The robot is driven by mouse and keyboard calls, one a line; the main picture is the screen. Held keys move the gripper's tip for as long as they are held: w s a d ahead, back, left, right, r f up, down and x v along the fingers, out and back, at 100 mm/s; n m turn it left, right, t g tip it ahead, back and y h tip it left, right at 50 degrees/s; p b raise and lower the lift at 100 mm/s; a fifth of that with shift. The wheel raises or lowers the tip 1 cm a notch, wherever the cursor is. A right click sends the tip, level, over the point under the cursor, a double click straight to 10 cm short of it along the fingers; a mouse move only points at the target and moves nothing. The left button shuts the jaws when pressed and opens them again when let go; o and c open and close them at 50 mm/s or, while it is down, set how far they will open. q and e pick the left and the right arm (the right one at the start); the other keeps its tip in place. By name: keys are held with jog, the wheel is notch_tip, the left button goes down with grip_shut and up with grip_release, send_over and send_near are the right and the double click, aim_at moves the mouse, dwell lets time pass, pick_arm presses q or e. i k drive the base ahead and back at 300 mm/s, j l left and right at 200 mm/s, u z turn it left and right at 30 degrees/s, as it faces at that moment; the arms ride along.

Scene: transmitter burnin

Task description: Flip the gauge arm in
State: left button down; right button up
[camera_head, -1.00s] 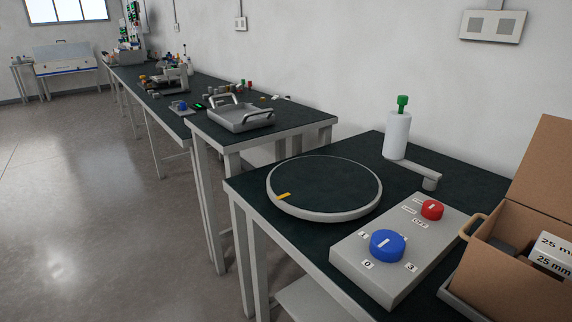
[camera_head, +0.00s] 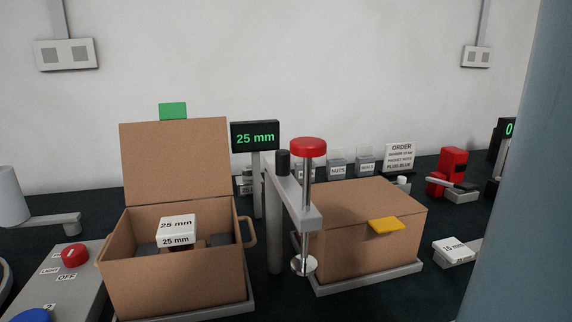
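A white cylinder (camera_head: 10,196) stands at the left edge, cut off by the frame. A flat grey arm (camera_head: 45,220) reaches right from its base and ends in a short round foot. A second grey arm (camera_head: 292,190) on a post stands in the middle, between two cardboard boxes. It carries a vertical rod with a red knob (camera_head: 308,147) on top and a round metal disc (camera_head: 304,265) at the bottom. No label shows which of the two is the gauge arm. Neither of my grippers is in view.
An open cardboard box (camera_head: 175,275) holds a "25 mm" block (camera_head: 177,230). A closed box (camera_head: 350,250) stands right of the post. A display (camera_head: 255,137) reads "25 mm". The control panel (camera_head: 75,280) is at lower left. A large blue-grey shape hides the far right.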

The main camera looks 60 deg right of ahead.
aim_at(278, 166)
jog(key=z, duration=0.5)
jog(key=k+l+z, duration=0.1)
jog(key=z, duration=0.4)
jog(key=l+z, duration=0.15)
jog(key=z, duration=0.35)
